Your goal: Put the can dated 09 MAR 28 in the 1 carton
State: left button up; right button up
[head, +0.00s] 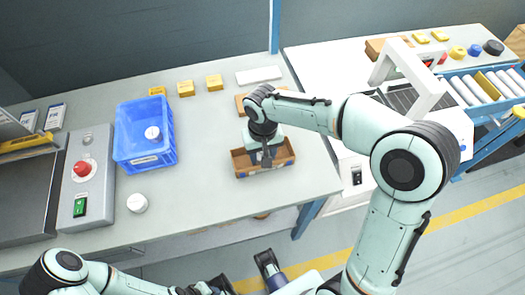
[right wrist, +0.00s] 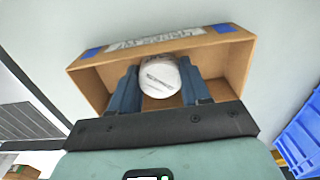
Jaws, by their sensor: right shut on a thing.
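A shallow brown carton (head: 281,166) stands near the right end of the bench. My right gripper (head: 266,160) reaches down into it. The right wrist view shows a white can (right wrist: 160,78) between the blue fingers of the right gripper (right wrist: 160,88), which are shut on it. The can is within the carton's walls (right wrist: 222,45); whether it touches the floor I cannot tell. Dark print on its end is too small to read, as is the carton's label. My left gripper (head: 222,285) is low at the bottom edge, partly cut off, its jaws unclear.
A blue crate (head: 130,158) holds a white can (head: 153,133); another white can (head: 137,203) stands on the bench in front of it. A control box (head: 82,185) with a red button is at left. A second carton (head: 241,104) lies behind. Yellow blocks (head: 186,88) line the back.

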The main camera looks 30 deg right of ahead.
jog(key=o, duration=1.1)
notch_tip(320, 180, up, 13)
jog(key=p, duration=0.2)
jog(key=shift+r+p, duration=0.2)
jog(key=shift+p, duration=0.1)
